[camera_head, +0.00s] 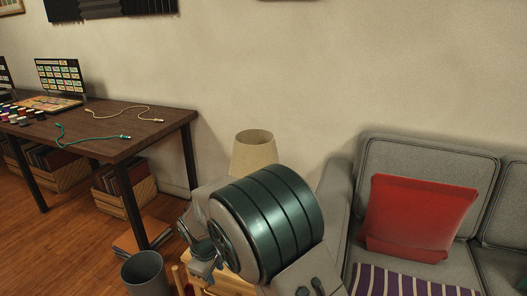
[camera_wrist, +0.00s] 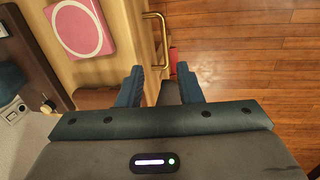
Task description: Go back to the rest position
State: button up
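My gripper (camera_wrist: 159,82) shows in the wrist view with its two blue fingers well apart and nothing between them. It points down past the edge of a light wooden piece of furniture (camera_wrist: 110,68) with a brass handle (camera_wrist: 161,40). In the head view my arm is folded across the lower middle, in front of the lamp and beside the sofa. There my gripper is largely hidden by the arm.
A dark wooden desk (camera_head: 150,124) with a laptop (camera_head: 60,76) and cables stands left. A grey bin (camera_head: 144,272) is on the floor below. A lampshade (camera_head: 253,150) is behind my arm. A grey sofa (camera_head: 420,158) with a red cushion (camera_head: 418,215) stands right. A pink box (camera_wrist: 80,28) lies on the wooden furniture.

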jog(key=s+d+r+m+p, duration=0.2)
jog(key=d+r+m+p, duration=0.3)
jog(key=d+r, duration=0.65)
jog(key=s+d+r+m+p, duration=0.2)
jog(key=d+r+p, duration=0.5)
jog(key=r, duration=0.7)
jog(key=s+d+r+m+t+p, duration=0.1)
jog(key=s+d+r+m+p, duration=0.6)
jog(key=s+d+r, duration=0.5)
jog(key=shift+s+d+r+y+p, duration=0.2)
jog(key=shift+s+d+y+p, duration=0.1)
jog(key=shift+s+d+p, duration=0.55)
jog(key=shift+w+a, duration=0.15)
jog(key=shift+a, duration=0.05)
